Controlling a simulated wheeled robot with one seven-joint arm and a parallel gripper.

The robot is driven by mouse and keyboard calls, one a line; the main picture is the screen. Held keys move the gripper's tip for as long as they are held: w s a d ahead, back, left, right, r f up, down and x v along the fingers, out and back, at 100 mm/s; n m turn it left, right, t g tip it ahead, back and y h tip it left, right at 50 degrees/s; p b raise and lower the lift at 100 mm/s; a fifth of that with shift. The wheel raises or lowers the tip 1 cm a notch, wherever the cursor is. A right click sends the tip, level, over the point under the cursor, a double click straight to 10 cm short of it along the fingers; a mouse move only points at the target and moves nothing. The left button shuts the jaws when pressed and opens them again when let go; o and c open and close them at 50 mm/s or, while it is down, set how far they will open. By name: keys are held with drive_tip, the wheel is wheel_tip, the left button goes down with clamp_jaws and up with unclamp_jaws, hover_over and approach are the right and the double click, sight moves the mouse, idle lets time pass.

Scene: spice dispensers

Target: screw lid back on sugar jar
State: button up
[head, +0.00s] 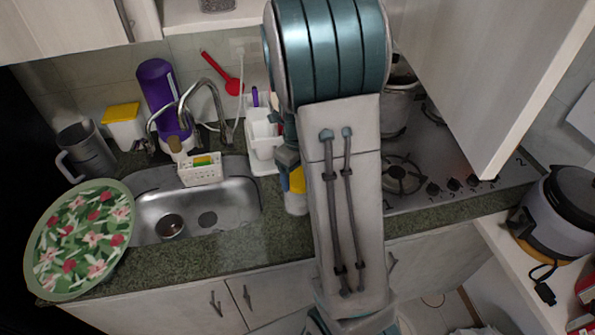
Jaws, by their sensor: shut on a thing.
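A small pale jar (296,204) stands on the counter near its front edge, just left of my forearm, which hides its right side. A yellow lid (298,181) shows at the top of the jar. My gripper (288,160) is above the jar, pointing down, partly hidden behind my arm. It is shut on the yellow lid; its fingertips are hard to make out. I cannot tell whether the lid is seated on the jar or just above it.
A white rack (262,140) stands behind the jar. The sink (205,205) is to the left, with a faucet (210,100) and a floral plate (80,240). The counter front (215,258) is clear.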

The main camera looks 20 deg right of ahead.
drive_tip(key=shift+r+m+p, duration=0.15)
drive_tip(key=shift+m+p, duration=1.55)
drive_tip(key=shift+m, duration=0.2)
drive_tip(key=m, duration=0.4)
drive_tip(key=shift+f, duration=0.25)
drive_tip(key=shift+m, duration=0.7)
drive_tip(key=shift+m, duration=2)
drive_tip(key=shift+s+d+f+m, duration=0.1)
drive_tip(key=shift+m, duration=0.8)
drive_tip(key=shift+s+f+m, duration=0.1)
drive_tip(key=shift+m, duration=0.8)
drive_tip(key=shift+r, duration=0.1)
